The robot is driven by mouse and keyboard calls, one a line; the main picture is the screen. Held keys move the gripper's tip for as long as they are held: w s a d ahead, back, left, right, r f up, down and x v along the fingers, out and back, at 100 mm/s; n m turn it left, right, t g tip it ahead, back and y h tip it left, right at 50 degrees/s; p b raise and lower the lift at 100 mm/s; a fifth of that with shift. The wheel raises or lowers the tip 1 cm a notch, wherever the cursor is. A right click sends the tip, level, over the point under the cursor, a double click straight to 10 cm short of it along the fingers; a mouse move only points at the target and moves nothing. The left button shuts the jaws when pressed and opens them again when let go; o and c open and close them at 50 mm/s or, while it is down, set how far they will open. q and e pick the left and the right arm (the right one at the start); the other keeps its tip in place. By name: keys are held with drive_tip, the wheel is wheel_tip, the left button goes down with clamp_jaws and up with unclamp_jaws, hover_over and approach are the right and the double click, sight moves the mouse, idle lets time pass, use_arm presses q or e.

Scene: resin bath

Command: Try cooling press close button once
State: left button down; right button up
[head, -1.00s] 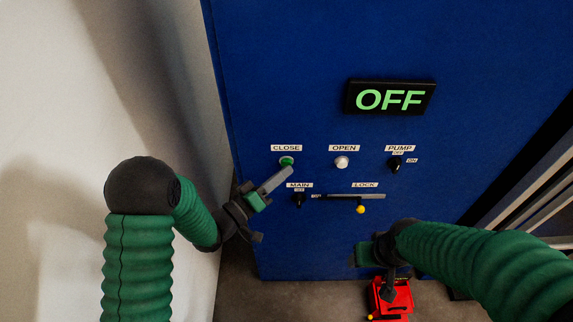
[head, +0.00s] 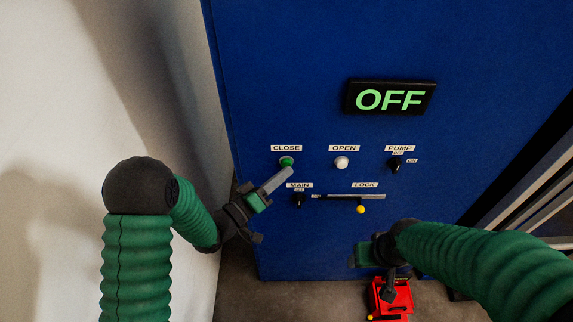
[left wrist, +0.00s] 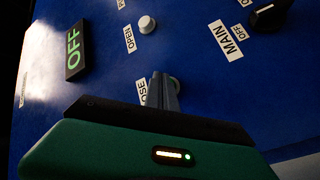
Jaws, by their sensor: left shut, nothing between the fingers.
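The green CLOSE button (head: 287,161) is on the blue panel (head: 290,90) under its CLOSE label. My left gripper (head: 289,170) is shut and empty, its fingertips right at the lower edge of the button; I cannot tell whether they touch it. In the left wrist view the shut fingers (left wrist: 165,90) cover most of the CLOSE label and the button behind them. The display (head: 390,98) reads OFF in green. My right gripper (head: 366,254) is low in front of the panel; its fingers are not clear.
The white OPEN button (head: 342,162), PUMP knob (head: 395,166), MAIN knob (head: 299,200) and LOCK slider with a yellow knob (head: 361,209) are close by on the panel. A red object (head: 391,299) is on the floor below. A pale wall (head: 60,90) stands at left.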

use_arm(q)
drive_tip(key=shift+s, duration=0.55)
drive_tip(key=shift+s, duration=2.5)
